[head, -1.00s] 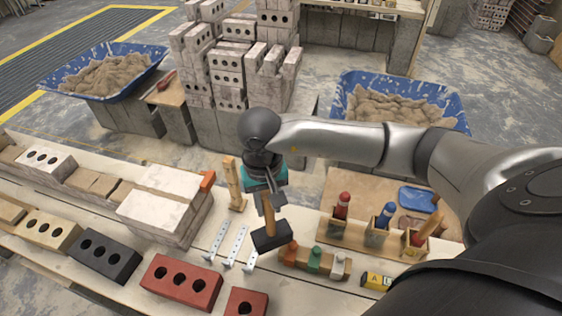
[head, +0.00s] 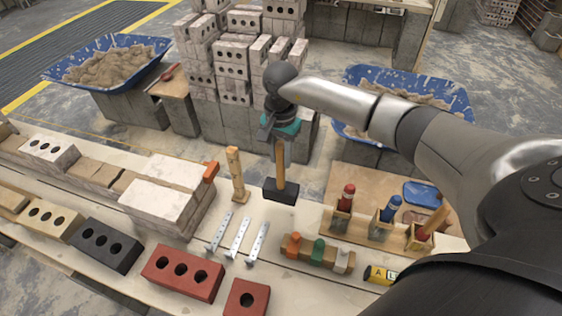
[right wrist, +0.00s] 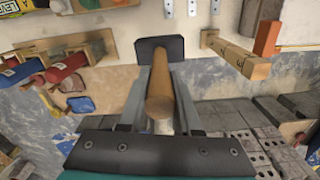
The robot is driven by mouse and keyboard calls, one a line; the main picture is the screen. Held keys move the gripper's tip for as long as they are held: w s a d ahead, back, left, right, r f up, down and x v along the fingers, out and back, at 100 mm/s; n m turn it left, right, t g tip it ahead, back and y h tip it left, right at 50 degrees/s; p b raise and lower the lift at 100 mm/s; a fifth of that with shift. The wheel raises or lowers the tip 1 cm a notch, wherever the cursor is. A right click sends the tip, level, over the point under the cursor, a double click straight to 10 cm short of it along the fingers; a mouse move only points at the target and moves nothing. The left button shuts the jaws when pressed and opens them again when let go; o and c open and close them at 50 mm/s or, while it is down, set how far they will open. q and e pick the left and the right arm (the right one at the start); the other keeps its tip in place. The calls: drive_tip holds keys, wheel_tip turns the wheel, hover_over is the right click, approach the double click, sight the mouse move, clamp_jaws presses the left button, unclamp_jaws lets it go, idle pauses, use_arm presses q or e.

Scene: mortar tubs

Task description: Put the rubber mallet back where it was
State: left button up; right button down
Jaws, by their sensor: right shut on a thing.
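The rubber mallet hangs head down, its black head (head: 280,190) below its wooden handle (head: 281,162). My right gripper (head: 280,140) is shut on the upper handle. In the right wrist view the handle (right wrist: 162,95) lies between the two grey fingers (right wrist: 163,78), with the black head (right wrist: 160,48) beyond them. In the head view the mallet head appears by the bench's far edge, right of an upright wooden post (head: 236,174). I cannot tell its height above the bench. My left gripper is not in view.
A wooden rack (head: 375,236) holds red and blue chalk-line-like bottles. Bricks (head: 183,273) line the front. A brick stack (head: 232,72) stands behind.

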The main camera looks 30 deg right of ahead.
sight(281, 177)
drive_tip(key=shift+f+b, duration=1.3)
drive_tip(key=shift+f, duration=0.95)
wheel_tip(281, 177, down, 2)
drive_tip(key=shift+f+b, duration=0.15)
drive_tip(key=shift+b, duration=0.9)
drive_tip(key=shift+f, duration=0.15)
drive_tip(key=shift+f+b, duration=0.4)
drive_tip(key=shift+b, duration=0.1)
drive_tip(key=c, duration=0.5)
unclamp_jaws()
